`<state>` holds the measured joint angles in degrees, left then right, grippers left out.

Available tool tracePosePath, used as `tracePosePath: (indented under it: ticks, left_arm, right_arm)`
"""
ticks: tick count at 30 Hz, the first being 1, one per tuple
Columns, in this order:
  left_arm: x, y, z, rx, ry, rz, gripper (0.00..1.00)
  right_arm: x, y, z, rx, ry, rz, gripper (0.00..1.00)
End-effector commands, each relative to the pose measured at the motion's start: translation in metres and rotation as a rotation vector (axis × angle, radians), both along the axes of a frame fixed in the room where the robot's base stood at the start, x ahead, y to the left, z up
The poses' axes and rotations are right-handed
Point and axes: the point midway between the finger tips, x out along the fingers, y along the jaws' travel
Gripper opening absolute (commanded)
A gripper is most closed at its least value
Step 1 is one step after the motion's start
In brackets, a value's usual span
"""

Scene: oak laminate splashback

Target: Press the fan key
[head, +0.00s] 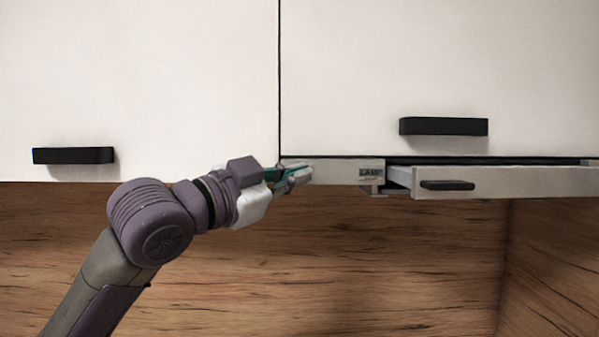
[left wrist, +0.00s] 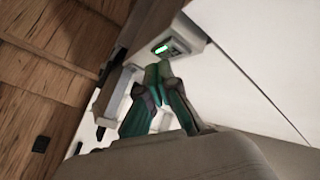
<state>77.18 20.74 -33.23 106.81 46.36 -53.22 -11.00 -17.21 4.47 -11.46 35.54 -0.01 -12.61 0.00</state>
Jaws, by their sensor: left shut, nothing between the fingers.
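A grey hood front panel (head: 335,172) runs under the right-hand wall cabinet. A key labelled like "LAMP" (head: 371,173) shows near its middle. I see no key that I can read as the fan key; my gripper hides the panel's left end. In the left wrist view, a small green lit patch (left wrist: 162,48) shows on the panel, just beyond the fingertips. My left gripper (head: 301,175) is shut and empty, its tips at the panel's left end; it also shows in the left wrist view (left wrist: 158,70). I cannot tell whether the tips touch. My right gripper is out of view.
A drawer-like front (head: 520,182) with a black handle (head: 447,185) stands pulled out at the right. White cabinet doors (head: 140,80) with black handles are above. The wood splashback (head: 350,265) below is bare, with free room in front of it.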

Motion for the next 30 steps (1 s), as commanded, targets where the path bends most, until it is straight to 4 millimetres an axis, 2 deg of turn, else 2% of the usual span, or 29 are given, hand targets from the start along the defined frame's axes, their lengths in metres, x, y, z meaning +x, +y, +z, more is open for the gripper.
tracePosePath:
  ticks: [4, 30]
  left_arm:
    - [0.0056, 0.0002, 0.0011, 0.0, 0.002, 0.001, 0.0]
    - [0.0074, 0.0002, 0.0, 0.001, 0.001, 0.001, 0.0]
  right_arm:
    - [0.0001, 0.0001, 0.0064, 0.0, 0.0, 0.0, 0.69]
    - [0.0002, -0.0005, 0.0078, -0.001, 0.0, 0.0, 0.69]
